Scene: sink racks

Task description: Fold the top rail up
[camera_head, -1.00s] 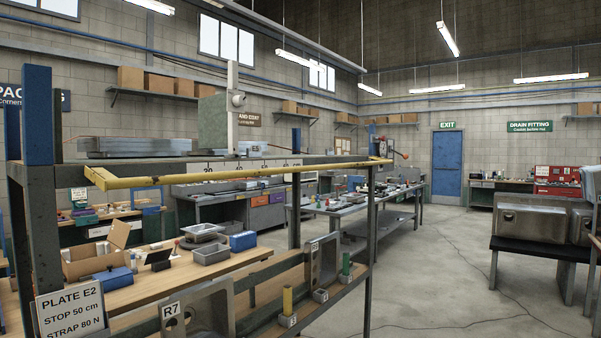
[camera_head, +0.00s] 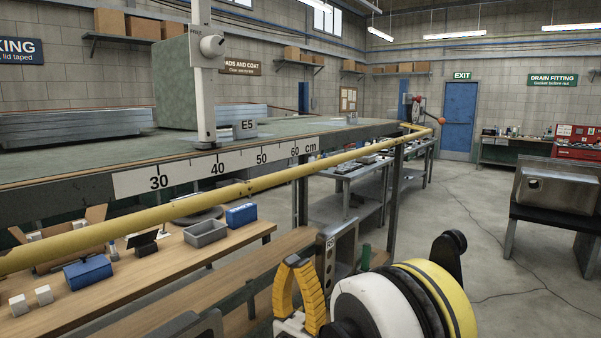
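The top rail (camera_head: 215,198) is a yellow bar with worn dark marks. It runs along the front of the upper deck, just outside its edge, from the left picture edge to a short return arm (camera_head: 413,126) at the far right corner. My arm shows at the bottom right as a white, black and yellow joint. Beside it, a ribbed yellow part, which looks like my gripper (camera_head: 298,290), is below the rail and apart from it. Its fingertips are not clear, and nothing is seen held.
The deck carries a white ruler strip (camera_head: 215,170), a white post with a knob (camera_head: 203,75), a green-grey block (camera_head: 172,82), stacked metal sheets (camera_head: 80,125) and an E5 block (camera_head: 245,129). Below is a wooden shelf with bins. Open floor lies to the right.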

